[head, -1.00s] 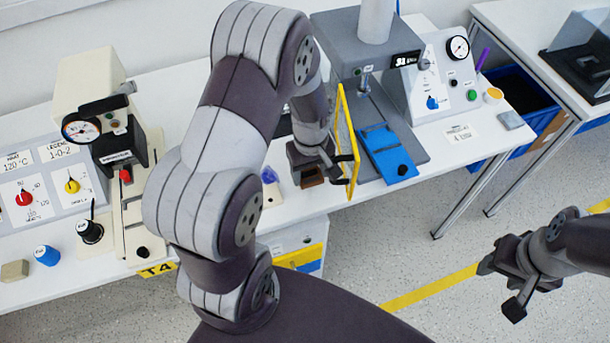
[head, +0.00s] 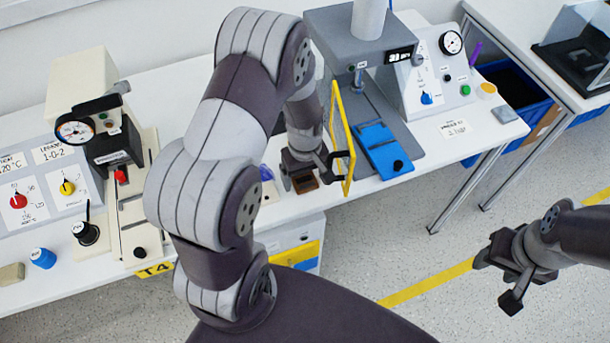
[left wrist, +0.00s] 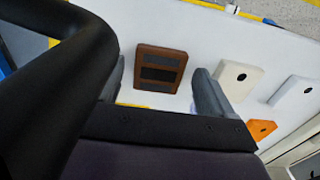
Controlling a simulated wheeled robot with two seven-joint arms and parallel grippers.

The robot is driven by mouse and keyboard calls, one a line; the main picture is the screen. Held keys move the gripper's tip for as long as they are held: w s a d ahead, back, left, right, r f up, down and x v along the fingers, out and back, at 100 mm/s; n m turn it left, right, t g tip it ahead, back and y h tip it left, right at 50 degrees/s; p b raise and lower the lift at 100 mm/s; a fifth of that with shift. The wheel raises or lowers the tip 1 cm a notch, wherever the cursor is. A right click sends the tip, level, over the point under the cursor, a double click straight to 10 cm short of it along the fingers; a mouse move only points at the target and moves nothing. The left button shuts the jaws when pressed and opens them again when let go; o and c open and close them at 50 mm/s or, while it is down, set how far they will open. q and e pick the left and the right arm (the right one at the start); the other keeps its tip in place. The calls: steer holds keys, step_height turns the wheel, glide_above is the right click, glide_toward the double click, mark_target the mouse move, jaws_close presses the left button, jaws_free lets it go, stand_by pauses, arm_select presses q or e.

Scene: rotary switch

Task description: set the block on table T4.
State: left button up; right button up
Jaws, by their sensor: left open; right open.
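A brown block (head: 305,184) with dark panels on its face lies on the white top of table T4 (head: 205,90), near the front edge. My left gripper (head: 304,174) is just above it, beside a yellow-framed panel. In the left wrist view the block (left wrist: 160,68) shows between the two spread fingers, with gaps on both sides, so the gripper is open and not holding it. The T4 label (head: 154,270) is on the table's front edge, further left. My right gripper (head: 497,281) is open and empty over the floor at right.
The yellow-framed panel (head: 341,140) stands close to the right of my left gripper. A blue plate (head: 383,150) and a grey press (head: 345,38) are beyond it. A beige block (head: 11,272) lies at the far left. Beige plates (left wrist: 238,77) lie near my left fingers.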

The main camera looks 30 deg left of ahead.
mark_target(305, 181)
arm_select(q)
step_height(305, 181, up, 12)
steer(key=shift+f, duration=0.25)
stand_by(1.9)
